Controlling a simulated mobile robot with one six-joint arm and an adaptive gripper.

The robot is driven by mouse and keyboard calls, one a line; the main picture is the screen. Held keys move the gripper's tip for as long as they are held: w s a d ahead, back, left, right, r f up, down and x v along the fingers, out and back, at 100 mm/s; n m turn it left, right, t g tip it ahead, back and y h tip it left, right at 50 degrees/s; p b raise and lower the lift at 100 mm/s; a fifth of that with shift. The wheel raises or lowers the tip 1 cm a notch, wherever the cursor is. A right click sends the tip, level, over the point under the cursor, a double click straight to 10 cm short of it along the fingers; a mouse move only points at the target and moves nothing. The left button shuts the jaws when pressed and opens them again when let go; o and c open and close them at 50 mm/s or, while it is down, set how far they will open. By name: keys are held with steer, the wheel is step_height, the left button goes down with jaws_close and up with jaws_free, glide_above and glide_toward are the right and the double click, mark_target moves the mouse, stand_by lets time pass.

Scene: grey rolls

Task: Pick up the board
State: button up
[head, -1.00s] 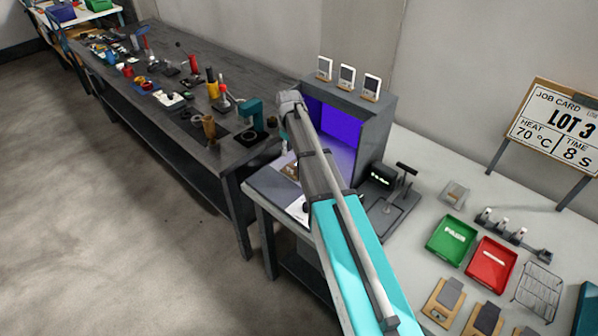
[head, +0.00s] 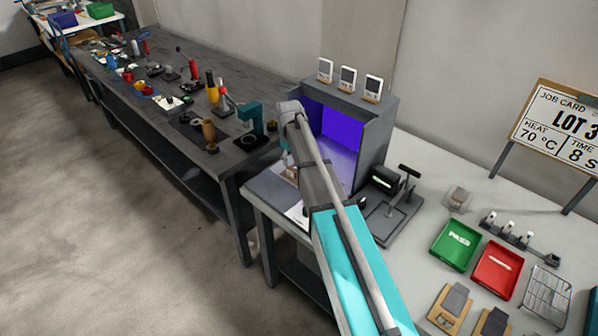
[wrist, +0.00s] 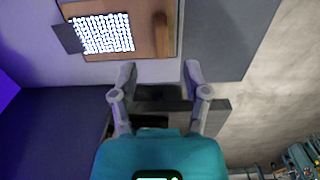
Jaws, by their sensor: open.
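A brown board (wrist: 165,62) with a panel of bright white dots and a dark grey flap at its left lies at the top of the wrist view. I take it to be the board. It also shows in part in the head view (head: 290,172), mostly hidden behind my arm, in front of the purple-lit booth. My gripper (wrist: 159,72) is open, with its two fingers apart and nothing between them. The fingertips are just below the board in the wrist picture; I cannot tell the height gap.
The grey booth (head: 378,130) stands right beside my arm, with small white devices on top. A black press (head: 390,205), a green tray (head: 456,244) and a red tray (head: 497,270) stand to the right. Similar boards (head: 450,308) lie at the front. A dark bench (head: 215,180) stands left.

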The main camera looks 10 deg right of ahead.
mark_target(291, 169)
steer(key=shift+s+d+f+b, duration=0.1)
steer(key=shift+s+f+b, duration=0.05)
steer(key=shift+f+b, duration=0.65)
steer(key=shift+s+f+b, duration=0.15)
steer(key=shift+f+b, duration=0.55)
steer(key=shift+f, duration=0.15)
steer(key=shift+f+b, duration=0.9)
steer(key=shift+b, duration=0.05)
jaws_close()
